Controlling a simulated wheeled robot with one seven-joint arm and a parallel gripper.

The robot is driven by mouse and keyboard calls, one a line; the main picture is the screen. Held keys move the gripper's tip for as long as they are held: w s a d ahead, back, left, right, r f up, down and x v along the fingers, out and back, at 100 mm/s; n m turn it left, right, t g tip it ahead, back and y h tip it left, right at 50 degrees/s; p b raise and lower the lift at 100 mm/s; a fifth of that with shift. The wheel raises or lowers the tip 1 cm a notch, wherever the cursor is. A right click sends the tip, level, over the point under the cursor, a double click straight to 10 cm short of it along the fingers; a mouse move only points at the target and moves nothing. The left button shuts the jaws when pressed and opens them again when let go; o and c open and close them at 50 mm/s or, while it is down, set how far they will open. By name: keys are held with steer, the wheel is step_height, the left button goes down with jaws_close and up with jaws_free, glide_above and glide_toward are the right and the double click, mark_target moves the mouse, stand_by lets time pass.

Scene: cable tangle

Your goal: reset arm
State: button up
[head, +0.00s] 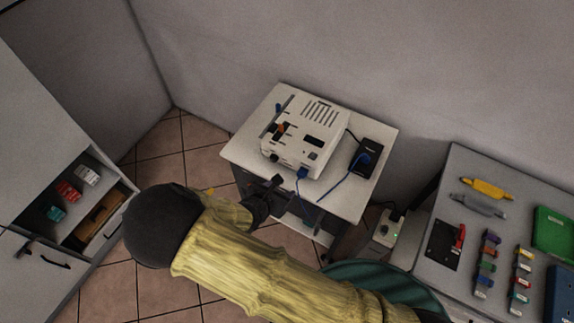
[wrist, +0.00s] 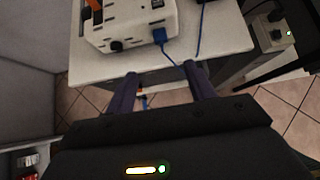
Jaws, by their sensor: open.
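My gripper (wrist: 160,84) is open and empty in the wrist view, its two dark fingers apart near the front edge of a small white table (wrist: 90,72). In the head view, my yellow-sleeved arm reaches across the picture from the lower right. My gripper (head: 268,196) there is small and dark, in front of the table (head: 352,203). A white device (head: 308,130) with slots sits on the table, and a blue cable plug (head: 302,173) is at its front side. A black box (head: 369,155) with a blue plug lies to its right.
A white power unit (head: 385,230) with a small green light stands right of the table. A grey workbench (head: 440,207) at the right holds coloured tools and a green tray (head: 555,234). An open cabinet (head: 62,190) with coloured items is at the left. Tiled floor shows between them.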

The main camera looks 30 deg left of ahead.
steer(key=w+d+r+m+g+y+b, duration=0.1)
steer(key=w+d+r+m+g, duration=0.3)
steer(key=d+m, duration=0.5)
steer(key=w+d+r+m+g+b, duration=0.1)
steer(key=w+d+r+m+g, duration=0.1)
steer(key=w+d+r+m, duration=0.7)
steer(key=s+d+r+m, duration=0.2)
steer(key=s+d+m, duration=0.1)
steer(key=d+m, duration=0.3)
steer(key=s+d+r+m+g+b, duration=0.1)
steer(key=s+d+r+m, duration=0.1)
steer(key=d+m, duration=0.3)
steer(key=s+d+r+m, duration=0.2)
steer(key=s+d+m, duration=0.2)
steer(key=d+m, duration=0.2)
steer(key=shift+s+d+r+m+h, duration=0.3)
steer(key=shift+d+r, duration=0.1)
steer(key=shift+d, duration=0.8)
